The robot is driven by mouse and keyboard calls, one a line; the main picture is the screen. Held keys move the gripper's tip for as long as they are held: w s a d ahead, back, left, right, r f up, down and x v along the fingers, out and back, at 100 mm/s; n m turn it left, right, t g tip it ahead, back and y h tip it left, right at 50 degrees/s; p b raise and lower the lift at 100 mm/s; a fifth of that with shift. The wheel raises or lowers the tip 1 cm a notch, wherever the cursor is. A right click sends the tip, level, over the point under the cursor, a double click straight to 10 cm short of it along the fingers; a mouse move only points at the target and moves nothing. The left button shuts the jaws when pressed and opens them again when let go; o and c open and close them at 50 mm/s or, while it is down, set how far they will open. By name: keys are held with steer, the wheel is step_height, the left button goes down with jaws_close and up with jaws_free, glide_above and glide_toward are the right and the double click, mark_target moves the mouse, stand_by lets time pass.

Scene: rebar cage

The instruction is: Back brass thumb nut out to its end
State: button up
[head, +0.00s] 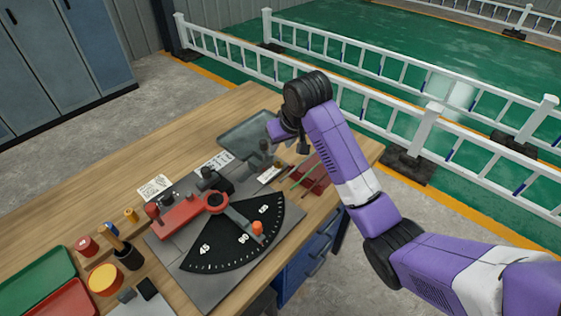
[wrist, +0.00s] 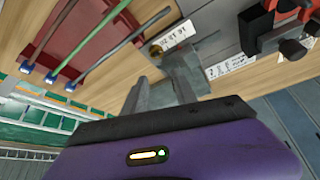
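A small brass-coloured piece, which looks like the thumb nut (wrist: 156,51), sits beside a white label card (wrist: 175,36) in the wrist view. Its thread and end are too small to make out. My gripper (wrist: 158,88) shows two grey fingers with a gap between them, and nothing is seen held there. The brass piece lies beyond the fingertips, apart from them in the picture. A grey block-like part (wrist: 196,64) stands beside the fingers and is partly covered by them. In the head view my gripper is over the bench's far side, its fingertips hard to see.
Rods (head: 304,169) lie on a red rack (head: 314,181) near the bench's right edge. A black angle dial (head: 232,246) with an orange knob (head: 257,228) and red clamp (head: 180,214) fill the middle. A grey tray (head: 243,133) stands behind. Green (head: 36,280) and red bins are front left.

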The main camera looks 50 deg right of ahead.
mark_target(279, 163)
steer(key=shift+g, duration=0.5)
steer(key=x, duration=0.2)
steer(key=s+x, duration=0.1)
steer(key=x, duration=0.4)
steer(key=shift+s+a+f, duration=0.15)
steer(key=shift+a+f, duration=0.05)
steer(key=shift+f, duration=0.5)
jaws_close()
